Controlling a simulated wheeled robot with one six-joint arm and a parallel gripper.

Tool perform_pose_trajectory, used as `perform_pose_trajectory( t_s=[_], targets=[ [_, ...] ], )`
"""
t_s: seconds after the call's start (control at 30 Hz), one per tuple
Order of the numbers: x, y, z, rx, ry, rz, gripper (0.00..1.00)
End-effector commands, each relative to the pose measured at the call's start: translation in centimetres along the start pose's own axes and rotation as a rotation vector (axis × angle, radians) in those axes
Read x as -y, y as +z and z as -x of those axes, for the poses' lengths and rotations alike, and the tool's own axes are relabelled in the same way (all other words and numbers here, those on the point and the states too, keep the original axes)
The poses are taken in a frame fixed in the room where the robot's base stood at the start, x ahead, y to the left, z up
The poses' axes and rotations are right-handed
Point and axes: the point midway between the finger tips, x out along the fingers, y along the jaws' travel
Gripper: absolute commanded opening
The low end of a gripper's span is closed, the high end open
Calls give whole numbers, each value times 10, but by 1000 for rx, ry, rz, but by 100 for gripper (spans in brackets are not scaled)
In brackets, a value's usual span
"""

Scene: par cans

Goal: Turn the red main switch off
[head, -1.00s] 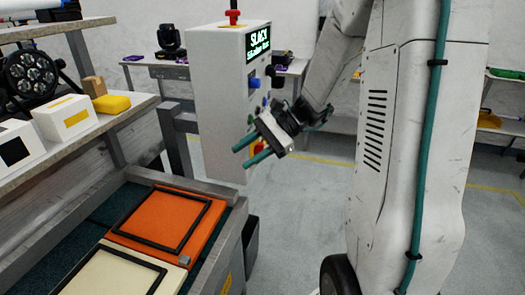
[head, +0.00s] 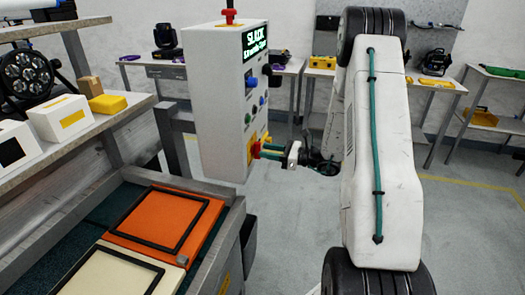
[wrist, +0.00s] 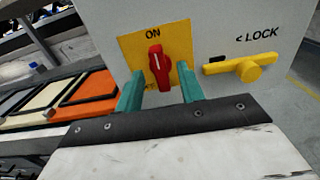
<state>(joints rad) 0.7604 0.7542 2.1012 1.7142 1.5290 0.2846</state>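The red main switch (wrist: 159,68) is a rotary handle on a yellow plate (wrist: 132,52) on the front of the grey control box (head: 213,105). Its handle stands upright, in line with the word ON above it. My gripper (wrist: 160,90) is open, with one teal finger on each side of the lower handle in the wrist view. I cannot tell whether the fingers touch it. In the head view my gripper (head: 272,151) is at the box's lower front, pointing left at the yellow plate; the fingertips partly cover the switch.
A yellow lock slider (wrist: 235,68), beside the word LOCK, is right of the switch. The box face also has a display (head: 255,42) and several knobs. A bench with an orange case (head: 165,215) stands left.

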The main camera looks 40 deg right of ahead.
Motion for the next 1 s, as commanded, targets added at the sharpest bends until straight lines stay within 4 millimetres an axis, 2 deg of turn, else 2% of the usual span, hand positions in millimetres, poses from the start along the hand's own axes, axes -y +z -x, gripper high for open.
perform_pose_trajectory(
  t_s=[0.1,0.2,0.5,0.63,1.0],
  targets=[
    [-1,0,-15,0,3,0,38],
    [-1,0,-22,0,2,1,38],
    [0,0,-24,0,2,1,38],
    [0,0,-24,0,2,1,2],
    [0,0,-24,0,1,31,0]
  ],
)
